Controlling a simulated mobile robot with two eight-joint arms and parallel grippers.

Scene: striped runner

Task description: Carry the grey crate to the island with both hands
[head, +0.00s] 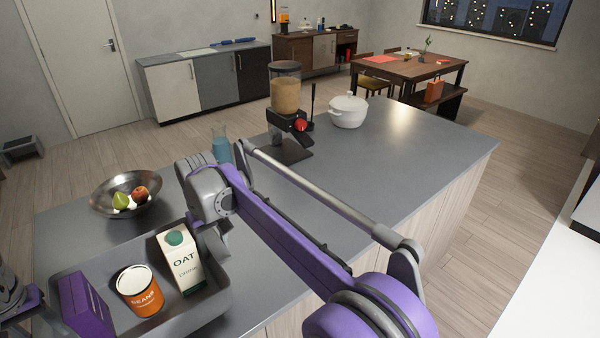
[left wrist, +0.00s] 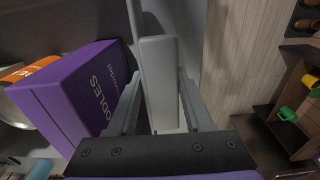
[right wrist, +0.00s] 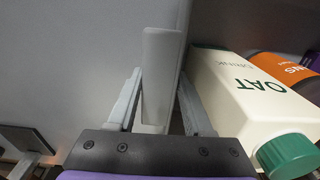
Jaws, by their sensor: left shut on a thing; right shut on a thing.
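The grey crate (head: 198,314) is at the lower left of the head view, over the near left part of the island (head: 345,165); whether its base touches the top is hidden. It holds a purple noodles box (head: 84,305), an orange can (head: 140,290) and a white oat carton (head: 181,262). My right gripper (head: 217,243) is shut on the crate's right wall, beside the carton; the wall shows between its fingers in the right wrist view (right wrist: 158,85). My left gripper (head: 22,300), partly cut off, is shut on the left wall, beside the noodles box in the left wrist view (left wrist: 73,90).
A metal fruit bowl (head: 126,194) stands just behind the crate. A blue glass (head: 221,146), a dispenser (head: 286,110) and a white pot (head: 348,111) stand farther along the island. The island's right part is clear. My right arm crosses over the front edge.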

